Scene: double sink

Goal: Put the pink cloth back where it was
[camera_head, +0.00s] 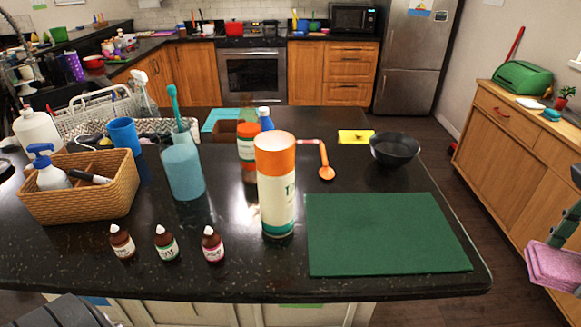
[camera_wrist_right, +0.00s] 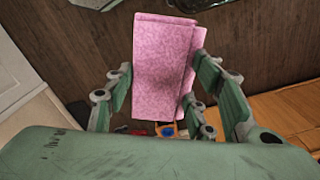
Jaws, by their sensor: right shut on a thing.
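The pink cloth (camera_head: 553,265) is at the far right of the head view, off the counter and in front of the wooden sideboard. It looks like a folded, speckled block. My right gripper (camera_head: 562,235) is shut on it, with only part of the green fingers showing at the picture's edge. In the right wrist view the cloth (camera_wrist_right: 163,60) sits between the two fingers of my right gripper (camera_wrist_right: 158,80), above the dark wood floor.
On the dark counter (camera_head: 260,285) lie a green board (camera_head: 385,232), a black bowl (camera_head: 395,148), a yellow sponge (camera_head: 355,136) and an orange spoon (camera_head: 326,170). A tall canister (camera_head: 277,195), small bottles and a wicker basket (camera_head: 85,200) stand to the left. The sideboard (camera_head: 525,150) lines the right wall.

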